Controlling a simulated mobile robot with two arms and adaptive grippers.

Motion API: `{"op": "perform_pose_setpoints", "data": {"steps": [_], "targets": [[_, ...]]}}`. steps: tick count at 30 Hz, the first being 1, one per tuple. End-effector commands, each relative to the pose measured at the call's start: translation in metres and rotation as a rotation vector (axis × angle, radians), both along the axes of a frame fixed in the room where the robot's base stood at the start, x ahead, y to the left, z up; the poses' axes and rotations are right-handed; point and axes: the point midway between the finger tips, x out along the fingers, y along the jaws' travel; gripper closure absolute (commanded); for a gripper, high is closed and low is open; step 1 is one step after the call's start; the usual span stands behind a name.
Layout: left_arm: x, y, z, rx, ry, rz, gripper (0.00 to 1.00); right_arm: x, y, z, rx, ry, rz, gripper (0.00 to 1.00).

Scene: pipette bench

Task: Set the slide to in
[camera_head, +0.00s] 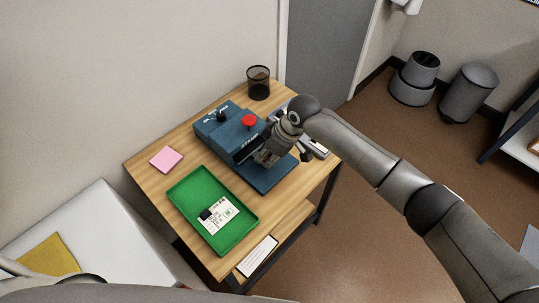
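A blue machine (218,133) with a red button (249,121) and a small black knob (221,116) stands on the wooden table. A flat blue plate (275,180), which looks like the slide, sticks out from its front, towards the lower right. My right gripper (268,157) is over the plate, close to the machine's front face. The gripper and wrist hide part of the front and the plate. Whether the fingers touch anything, or are open or shut, I cannot tell. My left gripper is not in view.
A green tray (187,199) with a white label card (218,214) lies in front of the machine. A pink note pad (166,159) is at the left, and a black mesh cup (259,83) at the back. A grey item (318,149) lies partly hidden behind my wrist.

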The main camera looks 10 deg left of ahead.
Motion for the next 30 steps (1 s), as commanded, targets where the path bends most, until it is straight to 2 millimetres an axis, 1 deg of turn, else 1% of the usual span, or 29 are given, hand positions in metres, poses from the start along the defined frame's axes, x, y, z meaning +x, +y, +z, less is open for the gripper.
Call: {"op": "perform_pose_setpoints", "data": {"steps": [1, 4, 5, 13, 17, 20, 27, 30], "targets": [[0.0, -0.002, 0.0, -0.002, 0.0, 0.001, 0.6, 0.003, 0.002, 0.004, 0.009, -0.011, 0.0, 0.71], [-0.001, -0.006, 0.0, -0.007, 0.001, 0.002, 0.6, 0.003, 0.002, 0.004, 0.007, -0.009, -0.001, 0.58], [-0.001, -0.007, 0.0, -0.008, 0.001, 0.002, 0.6, 0.002, 0.002, 0.003, 0.006, -0.008, 0.0, 0.56], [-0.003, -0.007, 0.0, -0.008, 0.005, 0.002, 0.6, 0.001, 0.0, 0.002, 0.003, -0.005, -0.002, 0.56], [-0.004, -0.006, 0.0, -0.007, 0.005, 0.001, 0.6, 0.001, -0.003, 0.009, 0.004, -0.005, -0.002, 0.56], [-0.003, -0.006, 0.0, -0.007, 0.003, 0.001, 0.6, 0.0, -0.007, 0.022, 0.006, -0.006, -0.002, 0.56], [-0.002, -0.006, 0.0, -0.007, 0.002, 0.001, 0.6, -0.004, -0.026, 0.07, 0.004, -0.008, 0.0, 0.56], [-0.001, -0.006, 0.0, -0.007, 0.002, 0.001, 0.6, -0.006, -0.034, 0.088, 0.004, -0.009, -0.001, 0.56]]}}
